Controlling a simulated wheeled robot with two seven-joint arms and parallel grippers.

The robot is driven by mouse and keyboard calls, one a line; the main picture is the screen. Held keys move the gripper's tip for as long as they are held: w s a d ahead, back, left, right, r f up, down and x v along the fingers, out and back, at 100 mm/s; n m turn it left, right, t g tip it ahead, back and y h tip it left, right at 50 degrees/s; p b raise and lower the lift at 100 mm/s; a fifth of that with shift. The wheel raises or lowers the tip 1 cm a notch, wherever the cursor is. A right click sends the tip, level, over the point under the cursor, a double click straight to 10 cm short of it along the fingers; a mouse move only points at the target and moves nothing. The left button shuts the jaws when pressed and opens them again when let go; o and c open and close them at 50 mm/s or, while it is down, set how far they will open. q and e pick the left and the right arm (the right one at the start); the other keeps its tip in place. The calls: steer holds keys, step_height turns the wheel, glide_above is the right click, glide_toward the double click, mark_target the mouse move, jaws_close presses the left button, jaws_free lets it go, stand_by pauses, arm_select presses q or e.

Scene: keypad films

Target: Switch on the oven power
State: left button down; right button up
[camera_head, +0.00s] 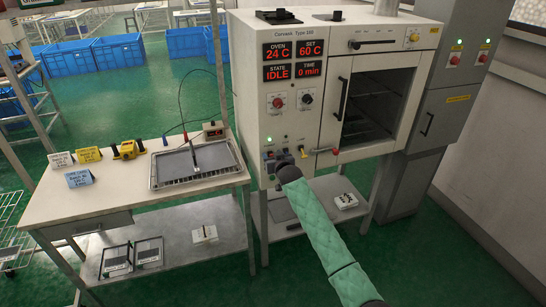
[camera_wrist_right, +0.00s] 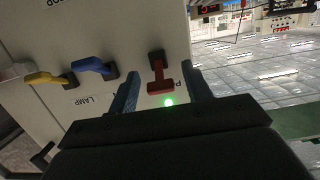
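The oven (camera_head: 290,60) is a tall cream cabinet with red displays reading OVEN 24 C, SET 60 C, STATE IDLE and TIME 0 min. My right gripper (camera_head: 281,163) is at the lower left of its panel and hides part of the switch row. In the right wrist view, a red lever switch (camera_wrist_right: 157,76) stands between the open blue fingers of my right gripper (camera_wrist_right: 161,86). Contact with the lever cannot be told. A green light (camera_wrist_right: 168,102) glows beside it, near a label starting with P. My left gripper is not in view.
A blue lever (camera_wrist_right: 92,66) and a yellow lever (camera_wrist_right: 48,78) sit beside the red one, with a LAMP label below. The oven door window (camera_head: 375,98) is on the right. A workbench (camera_head: 110,195) with a tray (camera_head: 160,183) stands left.

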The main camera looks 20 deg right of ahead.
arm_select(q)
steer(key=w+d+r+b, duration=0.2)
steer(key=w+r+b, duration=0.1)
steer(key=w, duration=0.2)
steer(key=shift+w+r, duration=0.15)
arm_select(e)
steer(key=s+r, duration=0.1)
steer(key=s, duration=0.6)
steer(key=shift+s+d+r, duration=0.15)
steer(key=shift+s+r, duration=0.15)
steer(key=shift+s, duration=0.05)
